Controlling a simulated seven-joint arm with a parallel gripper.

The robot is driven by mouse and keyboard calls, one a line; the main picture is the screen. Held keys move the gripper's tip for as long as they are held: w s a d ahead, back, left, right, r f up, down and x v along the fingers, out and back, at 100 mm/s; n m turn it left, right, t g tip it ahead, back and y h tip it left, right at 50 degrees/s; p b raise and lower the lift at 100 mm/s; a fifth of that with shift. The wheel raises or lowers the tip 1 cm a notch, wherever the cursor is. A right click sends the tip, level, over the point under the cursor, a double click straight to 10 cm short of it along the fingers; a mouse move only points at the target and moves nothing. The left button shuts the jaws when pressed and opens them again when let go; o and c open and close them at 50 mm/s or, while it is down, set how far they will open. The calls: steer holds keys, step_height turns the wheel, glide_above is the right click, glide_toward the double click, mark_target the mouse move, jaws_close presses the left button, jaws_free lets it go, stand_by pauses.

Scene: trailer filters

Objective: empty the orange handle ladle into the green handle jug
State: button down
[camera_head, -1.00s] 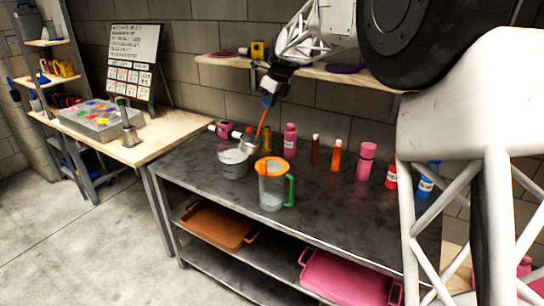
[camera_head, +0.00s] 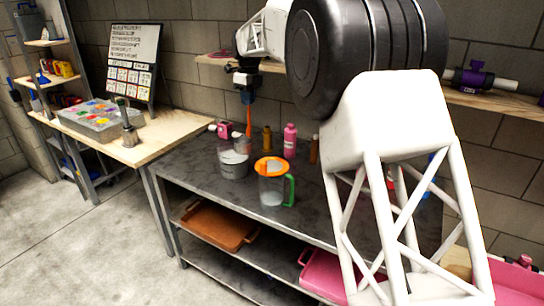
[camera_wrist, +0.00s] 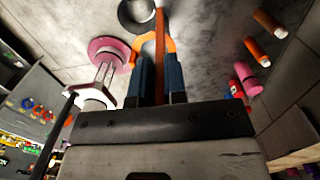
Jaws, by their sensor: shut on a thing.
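My gripper (camera_head: 246,96) is shut on the orange handle of the ladle (camera_head: 248,122), which hangs down steeply. In the wrist view, the handle (camera_wrist: 160,30) runs between the two blue fingers (camera_wrist: 158,88). The green handle jug (camera_head: 271,190) stands upright on the dark bench, right of and nearer than the ladle. It is clear, with an orange top and pale contents low down.
A pink item (camera_head: 222,129) and a pink bottle (camera_head: 290,140) stand behind on the bench (camera_head: 205,170). My arm hides much of the bench's right side. A wall shelf (camera_head: 480,98) runs above. Orange (camera_head: 220,225) and pink trays lie on the lower shelf.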

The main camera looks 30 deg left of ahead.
steer(key=shift+a, duration=0.4)
stand_by(0.3)
step_height(320, 180, up, 5)
steer(key=shift+f, duration=0.1)
stand_by(0.5)
